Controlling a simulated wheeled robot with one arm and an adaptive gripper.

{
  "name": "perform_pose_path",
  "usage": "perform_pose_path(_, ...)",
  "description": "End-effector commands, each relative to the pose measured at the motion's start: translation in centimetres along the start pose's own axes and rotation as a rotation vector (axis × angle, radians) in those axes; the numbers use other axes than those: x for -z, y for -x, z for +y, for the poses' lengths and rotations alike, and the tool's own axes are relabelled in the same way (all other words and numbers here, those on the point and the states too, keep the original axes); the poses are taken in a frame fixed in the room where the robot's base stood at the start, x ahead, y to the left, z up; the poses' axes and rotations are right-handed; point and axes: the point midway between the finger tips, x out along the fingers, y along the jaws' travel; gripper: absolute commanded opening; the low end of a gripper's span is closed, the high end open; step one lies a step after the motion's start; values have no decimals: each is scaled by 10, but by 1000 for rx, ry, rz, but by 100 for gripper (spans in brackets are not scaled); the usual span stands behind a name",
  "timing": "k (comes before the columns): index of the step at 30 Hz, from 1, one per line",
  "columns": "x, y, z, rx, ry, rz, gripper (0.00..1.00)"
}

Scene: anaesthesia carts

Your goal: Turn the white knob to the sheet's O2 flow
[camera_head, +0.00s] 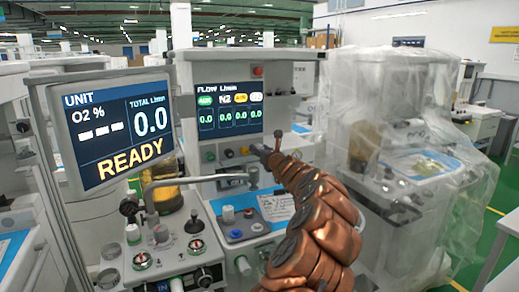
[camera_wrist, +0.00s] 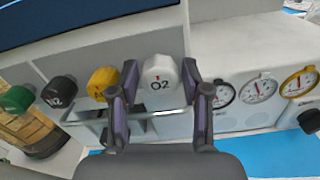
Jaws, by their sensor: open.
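The white knob (camera_wrist: 161,78), marked O2 with a small red mark, faces the wrist camera on the machine's front panel. My gripper (camera_wrist: 159,72) is open, with one finger on each side of the knob; I cannot tell whether either finger touches it. In the head view my gripper (camera_head: 260,151) is at the panel below the flow screen (camera_head: 228,103), and the white knob is hidden there. The flow screen reads 0.0 in every column. A printed sheet (camera_head: 277,207) lies on the worktop, its writing too small to read.
Yellow (camera_wrist: 102,82), black (camera_wrist: 59,92) and green (camera_wrist: 17,99) knobs sit left of the white one. A metal rail runs below. Round gauges (camera_wrist: 259,86) are to the right. The left monitor (camera_head: 112,130) reads READY and total 0.0. A plastic-covered cart (camera_head: 410,130) stands right.

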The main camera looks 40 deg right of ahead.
Motion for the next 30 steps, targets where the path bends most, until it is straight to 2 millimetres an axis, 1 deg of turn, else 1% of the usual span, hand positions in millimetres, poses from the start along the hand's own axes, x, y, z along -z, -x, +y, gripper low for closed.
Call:
perform_pose_path(6,0,-5,1,-2,1,-1,48)
perform_pose_path(14,-1,-6,1,-1,1,-1,48)
perform_pose_path(27,-1,-5,1,-1,1,-1,3)
perform_pose_path(30,-1,-6,1,-1,2,-1,2)
